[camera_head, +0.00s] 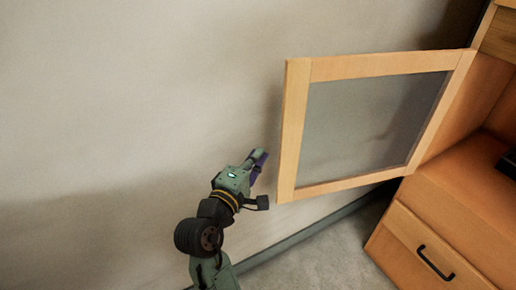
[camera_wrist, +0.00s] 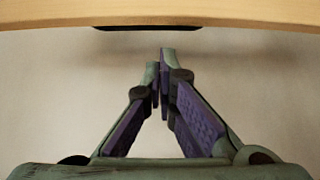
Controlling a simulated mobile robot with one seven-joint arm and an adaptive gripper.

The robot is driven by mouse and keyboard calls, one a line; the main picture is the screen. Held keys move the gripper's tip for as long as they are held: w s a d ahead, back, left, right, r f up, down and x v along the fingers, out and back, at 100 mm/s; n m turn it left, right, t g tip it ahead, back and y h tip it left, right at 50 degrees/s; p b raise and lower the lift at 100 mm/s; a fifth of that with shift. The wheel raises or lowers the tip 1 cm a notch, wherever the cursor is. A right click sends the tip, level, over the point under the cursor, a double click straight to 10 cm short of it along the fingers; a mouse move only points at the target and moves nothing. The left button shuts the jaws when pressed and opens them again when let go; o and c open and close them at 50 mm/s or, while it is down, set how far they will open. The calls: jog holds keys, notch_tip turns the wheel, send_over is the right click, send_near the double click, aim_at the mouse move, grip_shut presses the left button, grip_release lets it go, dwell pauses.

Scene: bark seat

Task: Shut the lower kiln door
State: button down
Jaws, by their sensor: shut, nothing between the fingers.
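The door (camera_head: 294,125) is a light wooden frame around a greyish see-through panel. It stands wide open, swung out to the left from the wooden cabinet (camera_head: 480,95) at the right. My gripper (camera_head: 260,160) is shut and empty, just left of the door's free edge; whether it touches is hard to tell in the head view. In the wrist view, my closed fingertips (camera_wrist: 161,58) point toward a wooden edge of the door (camera_wrist: 230,17) across the top, with a visible gap. A dark strip (camera_wrist: 148,28), perhaps a handle, shows under that edge.
A drawer (camera_head: 405,235) with a black handle (camera_head: 435,263) is closed below the opening. A dark object (camera_head: 508,163) sits on the cabinet ledge at right. A plain wall (camera_head: 130,90) stands behind the door and arm. Grey floor (camera_head: 325,262) is clear in front.

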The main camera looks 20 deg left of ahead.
jog(key=w+p, duration=0.1)
jog(key=w, duration=0.7)
jog(key=shift+d, duration=0.2)
